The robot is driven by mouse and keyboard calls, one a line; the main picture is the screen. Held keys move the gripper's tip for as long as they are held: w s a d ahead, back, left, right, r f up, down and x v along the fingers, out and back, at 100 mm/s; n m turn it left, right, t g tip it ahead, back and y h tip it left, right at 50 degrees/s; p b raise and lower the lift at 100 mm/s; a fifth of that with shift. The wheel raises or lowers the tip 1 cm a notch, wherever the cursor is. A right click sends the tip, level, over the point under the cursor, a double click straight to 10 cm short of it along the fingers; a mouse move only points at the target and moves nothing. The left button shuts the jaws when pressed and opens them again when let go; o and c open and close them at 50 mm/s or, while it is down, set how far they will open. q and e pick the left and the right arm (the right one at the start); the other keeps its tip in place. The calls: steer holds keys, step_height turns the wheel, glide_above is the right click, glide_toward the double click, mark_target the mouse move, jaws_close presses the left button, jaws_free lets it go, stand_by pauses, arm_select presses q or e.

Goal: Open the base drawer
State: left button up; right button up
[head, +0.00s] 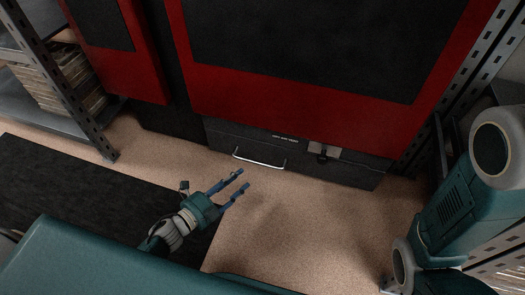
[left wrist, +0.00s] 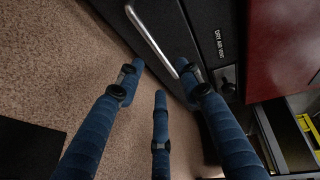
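The base drawer (head: 225,136) is a dark panel low under the red machine, with a silver bar handle (head: 260,161) and a small white label; it looks shut. In the left wrist view the handle (left wrist: 153,36) runs diagonally across the top, beside the labelled dark front (left wrist: 215,25). My left gripper (head: 243,179) is open and empty, just in front of and below the handle, its blue fingers pointing toward it. In the left wrist view its fingers (left wrist: 162,68) are spread, with the handle's lower end near the right fingertip; I cannot tell whether they touch. My right gripper is out of view.
The red machine (head: 300,102) stands above the drawer. A metal latch-like fitting (head: 323,151) sits right of the handle. Metal shelving (head: 75,110) stands at left and more at right. A dark mat (head: 75,190) lies at left. The speckled floor (head: 300,225) before the drawer is clear.

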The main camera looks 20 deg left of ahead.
arm_select(q)
steer(key=b, duration=0.5)
glide_toward(266, 158)
steer(key=x, duration=0.4)
steer(key=shift+w+d+r, duration=0.15)
steer(key=shift+w+d, duration=0.1)
steer(key=shift+w, duration=0.1)
steer(key=shift+w+d, duration=0.15)
steer(key=shift+w, duration=0.15)
jaws_close()
